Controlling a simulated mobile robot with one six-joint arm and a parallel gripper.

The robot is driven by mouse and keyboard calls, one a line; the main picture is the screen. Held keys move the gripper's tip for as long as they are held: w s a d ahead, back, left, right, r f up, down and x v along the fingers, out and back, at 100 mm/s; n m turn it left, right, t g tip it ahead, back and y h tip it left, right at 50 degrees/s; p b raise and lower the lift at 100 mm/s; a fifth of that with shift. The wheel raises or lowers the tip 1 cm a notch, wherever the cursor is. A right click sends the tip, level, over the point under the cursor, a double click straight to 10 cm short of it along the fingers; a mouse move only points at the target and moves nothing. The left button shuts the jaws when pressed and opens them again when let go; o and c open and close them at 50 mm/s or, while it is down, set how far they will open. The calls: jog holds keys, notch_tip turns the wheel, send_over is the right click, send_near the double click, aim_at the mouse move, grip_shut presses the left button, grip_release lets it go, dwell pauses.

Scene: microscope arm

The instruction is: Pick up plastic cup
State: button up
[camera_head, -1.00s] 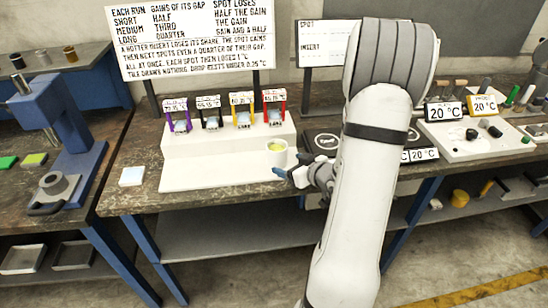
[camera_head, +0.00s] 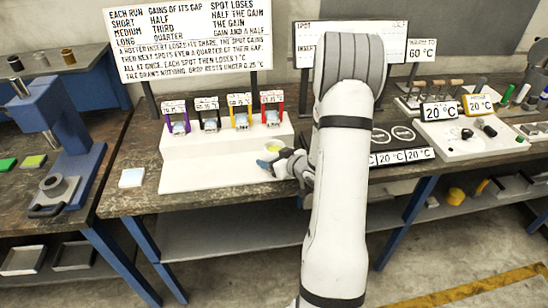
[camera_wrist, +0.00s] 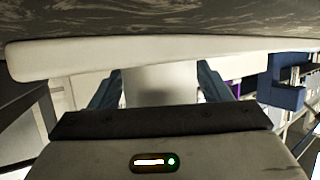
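The plastic cup (camera_head: 274,147) is small and white, with something yellow-green inside. It stands upright at the right front of the white stepped stand (camera_head: 215,174). My gripper (camera_head: 280,160) is low at the cup's front right side and hides part of it in the head view. In the wrist view the cup's pale wall (camera_wrist: 160,85) lies between the two dark blue fingers (camera_wrist: 162,88), with one finger at each side. The fingers are spread about the cup's width; contact is hard to see.
Several small coloured-frame displays (camera_head: 240,113) stand on the stand behind the cup. A black panel with round spots (camera_head: 385,140) and a white tray (camera_head: 465,142) lie to the right. A blue press (camera_head: 65,130) stands at the left. A pale square tile (camera_head: 131,177) lies on the bench.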

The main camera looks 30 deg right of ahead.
jog(key=c, duration=0.9)
jog(key=shift+r, duration=0.1)
